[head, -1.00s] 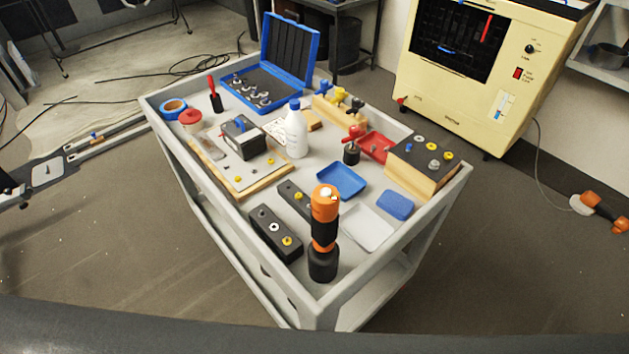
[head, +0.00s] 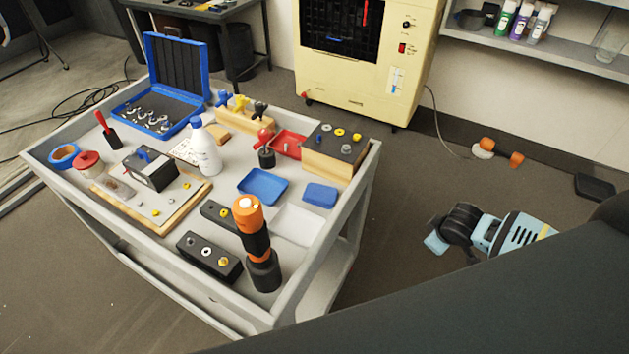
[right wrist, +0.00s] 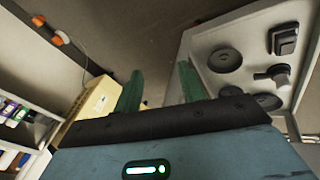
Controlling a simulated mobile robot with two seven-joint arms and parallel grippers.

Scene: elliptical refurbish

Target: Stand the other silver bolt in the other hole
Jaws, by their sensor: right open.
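A silver bolt (head: 346,149) stands on the dark-topped wooden block (head: 328,163) at the cart's right end, near yellow and blue pieces. A long black block (head: 214,267) lies near the cart's front edge. It carries a small grey piece (head: 190,241), a pale ring-like spot (head: 206,251) and a yellow piece (head: 223,261); I cannot tell whether the ring is a hole. My right gripper (right wrist: 160,90) shows in the right wrist view with two green fingers apart and nothing between them, away from the bolts. My left gripper is not in view.
An orange-and-black tool (head: 256,240) stands upright beside the black block. A white bottle (head: 206,155), blue tray (head: 262,187) and blue case (head: 160,115) are on the walled cart. A light-blue-and-black form (head: 495,232) is at right; I cannot tell whether it is my arm.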

